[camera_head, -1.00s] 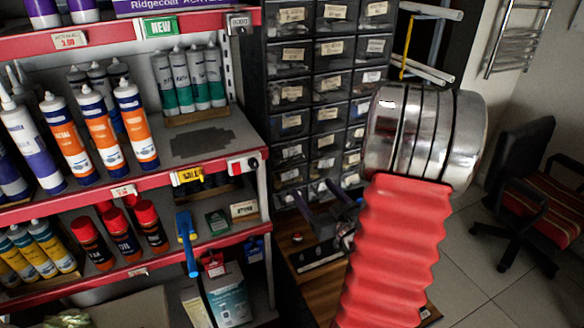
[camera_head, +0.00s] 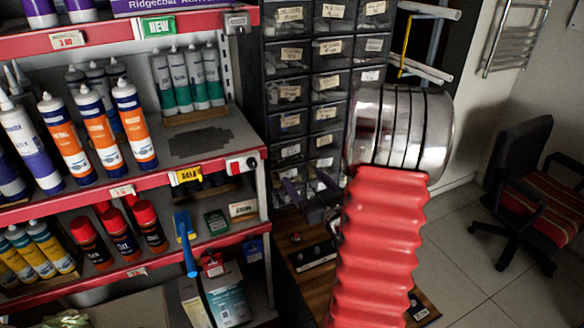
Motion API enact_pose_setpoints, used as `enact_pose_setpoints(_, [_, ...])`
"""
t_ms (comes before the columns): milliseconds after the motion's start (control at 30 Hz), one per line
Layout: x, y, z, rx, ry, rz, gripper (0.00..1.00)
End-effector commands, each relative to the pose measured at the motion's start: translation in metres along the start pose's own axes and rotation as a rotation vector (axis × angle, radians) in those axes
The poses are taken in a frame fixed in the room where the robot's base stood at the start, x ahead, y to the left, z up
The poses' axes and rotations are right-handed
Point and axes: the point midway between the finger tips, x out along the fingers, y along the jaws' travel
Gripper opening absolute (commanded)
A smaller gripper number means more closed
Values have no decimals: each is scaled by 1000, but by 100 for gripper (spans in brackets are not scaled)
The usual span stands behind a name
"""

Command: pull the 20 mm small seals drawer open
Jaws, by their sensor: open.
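The drawer cabinet (camera_head: 252,75) stands behind the shelf end, with columns of dark see-through drawers bearing small cream labels. The labels are too small to read, so I cannot tell which drawer is the 20 mm small seals one. All the drawers I can see look closed. My gripper (camera_head: 306,184) shows as small dark purple-grey jaws in front of the lowest visible drawers, left of my red and chrome arm. It is open, and I see nothing between the jaws. Whether it touches a drawer front is unclear. My arm hides the right side of the lower drawers.
A red-edged shelf unit (camera_head: 208,170) with cartridges and spray cans fills the left, close to the cabinet. A wooden surface (camera_head: 310,283) lies below my gripper. A chair (camera_head: 520,180) stands on open tiled floor at right. Pale pipes (camera_head: 425,66) jut out beside the cabinet.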

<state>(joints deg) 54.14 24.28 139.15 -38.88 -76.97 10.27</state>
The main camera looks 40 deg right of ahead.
Motion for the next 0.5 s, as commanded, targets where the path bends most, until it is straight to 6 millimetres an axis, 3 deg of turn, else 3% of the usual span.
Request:
enact_pose_setpoints(300, [50,-1,0,1,0,-2,75])
enact_pose_setpoints(500, [73,0,0,0,0,-1,75])
